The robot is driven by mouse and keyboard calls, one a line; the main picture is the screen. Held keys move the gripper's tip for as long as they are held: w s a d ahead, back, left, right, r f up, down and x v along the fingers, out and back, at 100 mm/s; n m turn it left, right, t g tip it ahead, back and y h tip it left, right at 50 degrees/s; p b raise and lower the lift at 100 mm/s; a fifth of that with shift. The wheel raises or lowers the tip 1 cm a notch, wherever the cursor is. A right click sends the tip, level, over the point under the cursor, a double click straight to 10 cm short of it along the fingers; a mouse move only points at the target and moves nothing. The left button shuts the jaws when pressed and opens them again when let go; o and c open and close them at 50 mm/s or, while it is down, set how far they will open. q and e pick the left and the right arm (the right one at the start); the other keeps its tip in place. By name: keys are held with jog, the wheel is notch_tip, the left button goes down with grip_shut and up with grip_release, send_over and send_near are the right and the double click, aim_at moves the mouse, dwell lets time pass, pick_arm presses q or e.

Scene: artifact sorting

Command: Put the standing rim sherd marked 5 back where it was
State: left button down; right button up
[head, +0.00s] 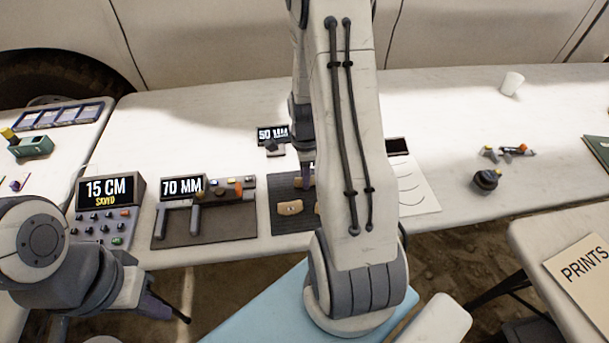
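A dark ribbed mat (284,222) lies at the front of the middle table, partly behind my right arm. A tan sherd (289,208) with a small mark too small to read lies on it. Parts of other tan pieces show beside the arm; I cannot tell which sherd is marked 5. My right gripper (309,178) points down over the back of the mat, close to a tan piece; its fingertips are mostly hidden, so its hold is unclear. My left gripper (172,308) hangs low at the left, off the table's front edge, with its finger opening not clear.
A "70 MM" device (205,224) and a "15 CM SAND" device (108,192) stand left of the mat. A "50 MM" display (273,134) stands behind it. A white sheet (415,197) lies right of my arm. A dark round object (486,180) and a white cup (512,83) stand farther right.

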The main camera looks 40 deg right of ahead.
jog(key=shift+r, duration=0.45)
notch_tip(320, 180, up, 12)
jog(key=f+p, duration=0.1)
jog(key=s+a+r+n, duration=0.1)
jog(key=a+r+n, duration=0.1)
jog(key=a+n, duration=0.55)
jog(key=a+r+n, duration=0.3)
jog(key=a+n, duration=0.2)
jog(key=a, duration=0.5)
jog(key=s+a+r+n+y, duration=0.1)
jog(key=s+a+r+n, duration=0.1)
jog(key=s+a+n, duration=1.1)
jog(key=s+n, duration=0.2)
jog(key=n, duration=0.4)
jog(key=shift+a, duration=0.25)
